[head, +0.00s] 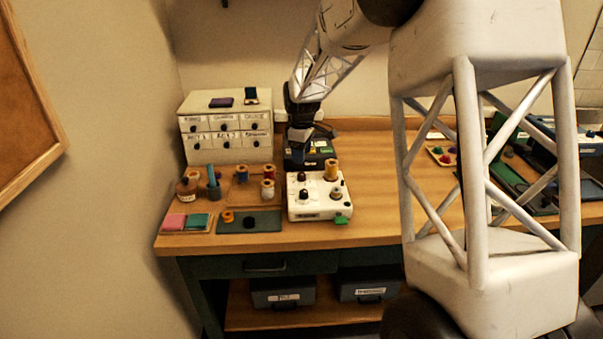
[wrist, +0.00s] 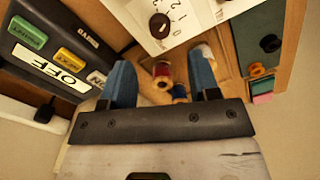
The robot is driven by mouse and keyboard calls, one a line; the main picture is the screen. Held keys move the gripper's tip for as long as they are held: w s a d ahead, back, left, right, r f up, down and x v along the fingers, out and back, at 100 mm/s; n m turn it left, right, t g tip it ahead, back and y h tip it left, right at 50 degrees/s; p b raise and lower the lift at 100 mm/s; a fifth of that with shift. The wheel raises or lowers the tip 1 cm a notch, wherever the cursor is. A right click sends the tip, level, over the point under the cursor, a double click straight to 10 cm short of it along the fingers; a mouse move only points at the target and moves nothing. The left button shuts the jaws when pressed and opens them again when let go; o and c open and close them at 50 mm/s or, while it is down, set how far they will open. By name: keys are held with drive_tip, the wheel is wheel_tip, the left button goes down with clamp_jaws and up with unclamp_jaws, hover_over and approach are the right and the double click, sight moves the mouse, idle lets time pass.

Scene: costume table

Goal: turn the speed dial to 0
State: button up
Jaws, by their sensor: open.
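A white control box (head: 318,207) with several dark knobs stands near the table's front, left of the middle. In the wrist view, its white panel (wrist: 190,12) shows one dark round dial (wrist: 159,25) with printed numbers, 0, 1 and 2 among them, beside it. I cannot read a speed label or tell for sure which number the dial points to. My gripper (head: 306,136) is behind the white box, over a dark box. Its two blue fingers (wrist: 160,65) are spread apart with nothing held, and the dial lies beyond the fingertips, not touched.
The dark box (wrist: 50,60) carries an OFF label and green and yellow buttons. A yellow spool (head: 331,170) stands on the white box's back part. Thread spools (head: 268,184) and a green mat (head: 262,222) lie left. A drawer cabinet (head: 227,130) stands behind. Bare tabletop (head: 375,180) lies right.

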sight(302, 174)
idle(0.4)
drive_tip(key=shift+f, duration=3.9)
drive_tip(key=c, duration=0.9)
